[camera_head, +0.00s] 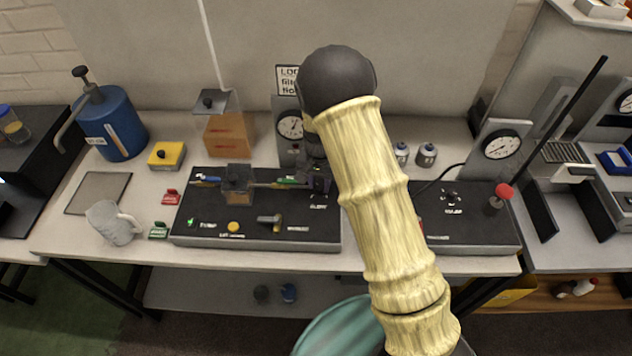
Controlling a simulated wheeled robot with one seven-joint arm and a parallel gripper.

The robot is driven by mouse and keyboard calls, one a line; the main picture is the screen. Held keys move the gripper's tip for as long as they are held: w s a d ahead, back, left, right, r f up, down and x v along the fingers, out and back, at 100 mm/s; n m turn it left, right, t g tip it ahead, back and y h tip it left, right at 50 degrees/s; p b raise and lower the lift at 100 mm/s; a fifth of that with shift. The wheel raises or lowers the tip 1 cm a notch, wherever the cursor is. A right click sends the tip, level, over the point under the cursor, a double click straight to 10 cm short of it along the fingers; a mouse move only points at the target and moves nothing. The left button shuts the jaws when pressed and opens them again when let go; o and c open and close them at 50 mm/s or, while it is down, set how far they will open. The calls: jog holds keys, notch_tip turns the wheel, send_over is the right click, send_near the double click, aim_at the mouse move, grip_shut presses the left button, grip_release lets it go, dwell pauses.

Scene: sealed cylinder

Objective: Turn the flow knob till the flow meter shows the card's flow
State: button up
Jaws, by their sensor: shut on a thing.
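My arm rises through the middle and bends at a dark round joint. My gripper (316,168) points down below that joint, partly hidden by the arm. It is shut at the right end of the left black panel (262,217), on what looks like the flow knob; the knob itself is hidden. A round white dial (290,127) stands just behind, to the left of the gripper; it may be the flow meter. Its needle is too small to read. A white card (287,79) with black print hangs on the wall, its right side hidden by my arm.
A clear box (238,183), a yellow button (234,227) and a brass-ended lever (270,222) are on the left panel. A blue canister (112,125) and mug (112,223) stand left.

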aim_at(319, 186)
jog(key=o, duration=1)
jog(key=shift+s, duration=0.3)
jog(key=shift+c, duration=0.2)
jog(key=shift+w, duration=0.15)
notch_tip(319, 186, up, 17)
jog(key=b, duration=0.2)
jog(key=shift+r+b, duration=0.15)
jog(key=shift+b, duration=0.15)
